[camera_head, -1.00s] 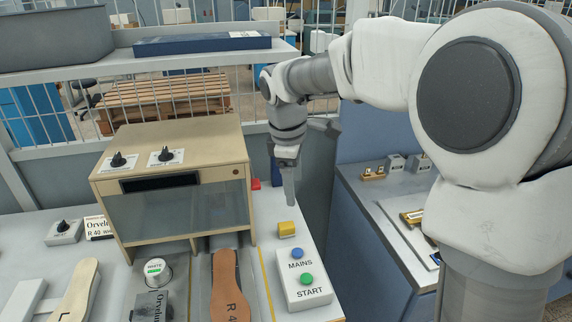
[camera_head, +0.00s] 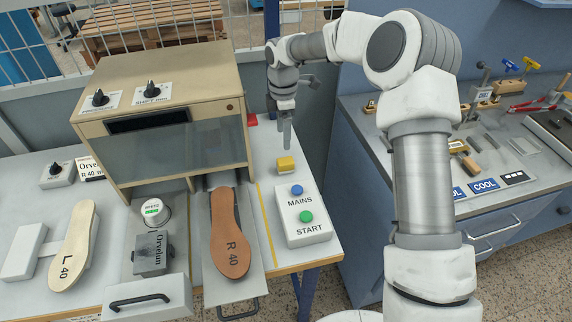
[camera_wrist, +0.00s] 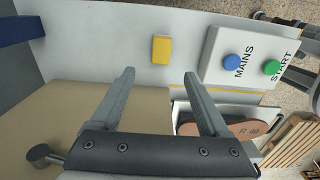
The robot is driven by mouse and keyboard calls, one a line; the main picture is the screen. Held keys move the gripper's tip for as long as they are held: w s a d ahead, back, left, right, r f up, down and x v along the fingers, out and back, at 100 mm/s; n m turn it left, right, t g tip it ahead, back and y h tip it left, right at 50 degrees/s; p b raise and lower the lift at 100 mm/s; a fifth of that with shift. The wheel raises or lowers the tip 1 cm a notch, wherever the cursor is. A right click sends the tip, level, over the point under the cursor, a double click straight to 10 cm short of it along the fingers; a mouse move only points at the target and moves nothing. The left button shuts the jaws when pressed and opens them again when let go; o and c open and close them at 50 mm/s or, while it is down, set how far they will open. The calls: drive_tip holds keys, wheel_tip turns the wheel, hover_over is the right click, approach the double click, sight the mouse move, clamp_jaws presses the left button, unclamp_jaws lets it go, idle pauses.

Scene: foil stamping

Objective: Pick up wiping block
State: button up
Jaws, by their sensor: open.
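The wiping block appears to be the small yellow block (camera_head: 286,165) on the white bench top (camera_head: 268,208), behind the button box. It also shows in the wrist view (camera_wrist: 161,49), beyond my fingertips and between their lines. My gripper (camera_head: 287,146) is above the bench, just behind and above the block in the head view. In the wrist view my gripper (camera_wrist: 160,76) has its two fingers wide apart with nothing between them. The block lies flat and is not touched.
The button box (camera_head: 303,214) with MAINS and START buttons stands in front of the block. The beige machine (camera_head: 165,115) stands to the left, with a brown R 40 insole (camera_head: 229,235) before it. A blue cabinet (camera_head: 350,190) is to the right.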

sight(284, 161)
wheel_tip(284, 161, down, 12)
drive_tip(key=shift+s+r+p, duration=0.1)
drive_tip(key=shift+r+p, duration=0.1)
drive_tip(key=shift+p, duration=0.1)
clamp_jaws()
idle(0.5)
